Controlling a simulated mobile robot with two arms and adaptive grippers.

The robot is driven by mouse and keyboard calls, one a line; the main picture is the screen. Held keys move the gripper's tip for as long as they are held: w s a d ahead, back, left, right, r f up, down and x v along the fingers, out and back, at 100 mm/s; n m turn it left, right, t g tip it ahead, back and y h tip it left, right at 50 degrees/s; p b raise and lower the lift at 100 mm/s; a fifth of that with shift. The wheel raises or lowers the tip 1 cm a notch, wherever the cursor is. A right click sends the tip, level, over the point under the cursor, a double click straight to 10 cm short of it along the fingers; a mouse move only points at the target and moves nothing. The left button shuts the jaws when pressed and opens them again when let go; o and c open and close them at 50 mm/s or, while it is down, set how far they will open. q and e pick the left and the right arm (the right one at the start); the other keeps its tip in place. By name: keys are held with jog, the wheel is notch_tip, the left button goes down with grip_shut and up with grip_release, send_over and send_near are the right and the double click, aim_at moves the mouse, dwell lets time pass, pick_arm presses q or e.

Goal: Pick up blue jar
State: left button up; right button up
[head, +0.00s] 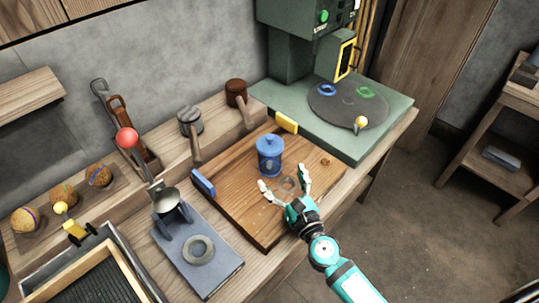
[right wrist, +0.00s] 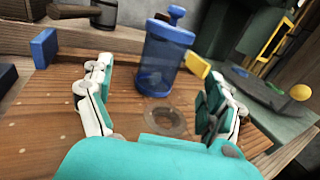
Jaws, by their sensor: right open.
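The blue jar (head: 270,157) is a see-through blue cylinder with a knobbed lid. It stands upright on the wooden board (head: 236,205). It also shows in the right wrist view (right wrist: 162,58), beyond the fingers and roughly between them. My right gripper (head: 285,185) is open and empty, low over the board on the near side of the jar, apart from it. In the right wrist view its two fingers (right wrist: 165,100) are spread wide. My left gripper is in neither view.
A ring-shaped mark (right wrist: 165,121) lies on the board between my fingers and the jar. A blue block (head: 203,184) and a yellow block (head: 286,122) sit at the board's edges. Mallets (head: 236,93) stand behind. A green machine (head: 345,110) stands at the back right.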

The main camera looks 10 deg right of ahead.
aim_at(273, 163)
jog(key=w, duration=0.3)
jog(key=shift+w+a, duration=0.25)
jog(key=shift+a, duration=0.1)
jog(key=shift+w+a, duration=0.1)
jog(key=shift+w, duration=0.7)
jog(key=w, duration=0.4)
jog(key=shift+w+a+f, duration=0.2)
jog(key=shift+w+f, duration=0.05)
jog(key=shift+w, duration=0.15)
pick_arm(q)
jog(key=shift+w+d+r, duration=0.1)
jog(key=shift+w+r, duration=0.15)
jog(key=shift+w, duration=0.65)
pick_arm(e)
jog(key=shift+r, duration=0.1)
jog(key=c, duration=1.6)
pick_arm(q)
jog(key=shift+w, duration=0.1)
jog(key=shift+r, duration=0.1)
pick_arm(e)
jog(key=shift+r, duration=0.1)
